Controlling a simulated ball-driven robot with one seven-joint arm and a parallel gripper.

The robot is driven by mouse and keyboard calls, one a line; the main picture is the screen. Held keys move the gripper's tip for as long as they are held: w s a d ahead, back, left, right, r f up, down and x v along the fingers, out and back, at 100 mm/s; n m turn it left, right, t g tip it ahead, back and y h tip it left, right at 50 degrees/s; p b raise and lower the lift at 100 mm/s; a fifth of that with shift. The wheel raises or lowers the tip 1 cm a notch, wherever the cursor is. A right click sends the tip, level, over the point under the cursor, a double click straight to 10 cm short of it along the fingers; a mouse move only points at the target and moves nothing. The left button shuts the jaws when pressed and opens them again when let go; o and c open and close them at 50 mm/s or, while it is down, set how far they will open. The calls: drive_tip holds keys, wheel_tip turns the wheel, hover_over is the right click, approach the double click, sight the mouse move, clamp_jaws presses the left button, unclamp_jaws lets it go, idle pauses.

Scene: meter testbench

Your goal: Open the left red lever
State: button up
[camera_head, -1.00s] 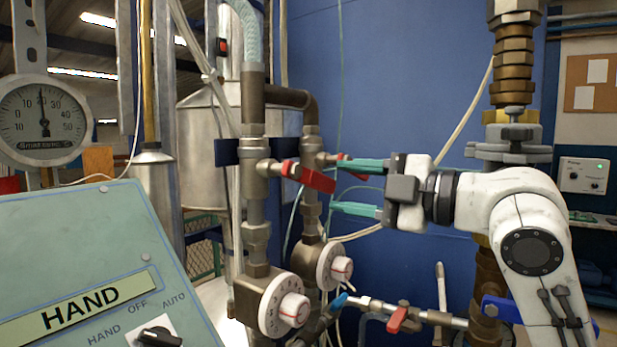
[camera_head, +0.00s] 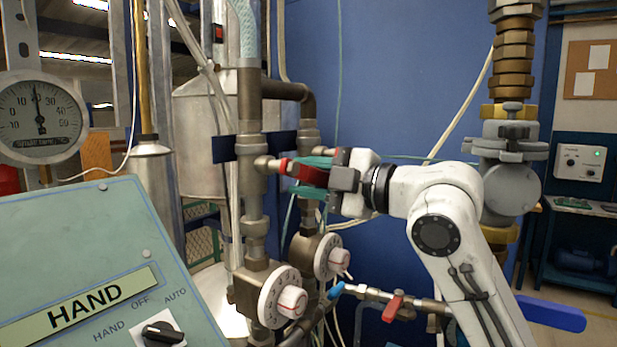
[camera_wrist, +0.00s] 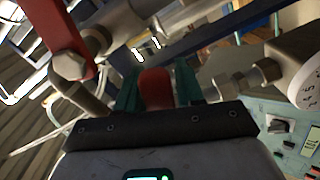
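The left red lever (camera_head: 309,174) sits on the valve of the front left vertical pipe and slants slightly down to the right. My gripper (camera_head: 309,176) has its green fingers above and below this lever, near its outer end. In the wrist view the red lever (camera_wrist: 156,88) stands between the two green fingers (camera_wrist: 157,86), with almost no gap on either side, so the fingers look shut on it. A second red lever (camera_wrist: 66,38) shows at the upper left of the wrist view, clear of the fingers. It is hidden behind my gripper in the head view.
Two white dials (camera_head: 283,297) sit below the valves. A lower red handle (camera_head: 393,307) and a blue handle (camera_head: 335,290) are on the horizontal pipe. A thick pipe with a grey valve (camera_head: 508,150) stands right of my arm. The green HAND panel (camera_head: 100,265) fills the lower left.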

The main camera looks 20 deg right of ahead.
clamp_jaws()
drive_tip(key=shift+f, duration=0.15)
drive_tip(key=shift+s+a+f+m+b, duration=0.3)
drive_tip(key=shift+f+m, duration=0.3)
drive_tip(key=shift+m, duration=0.45)
drive_tip(key=shift+s+a+f+m+b, duration=0.1)
drive_tip(key=shift+s+a+f+m, duration=0.15)
drive_tip(key=shift+a+f+m, duration=0.55)
drive_tip(key=shift+s+f+m+b, duration=0.25)
drive_tip(key=shift+f+m, duration=0.15)
drive_tip(key=shift+m, duration=0.85)
drive_tip(key=shift+o, duration=1.6)
unclamp_jaws()
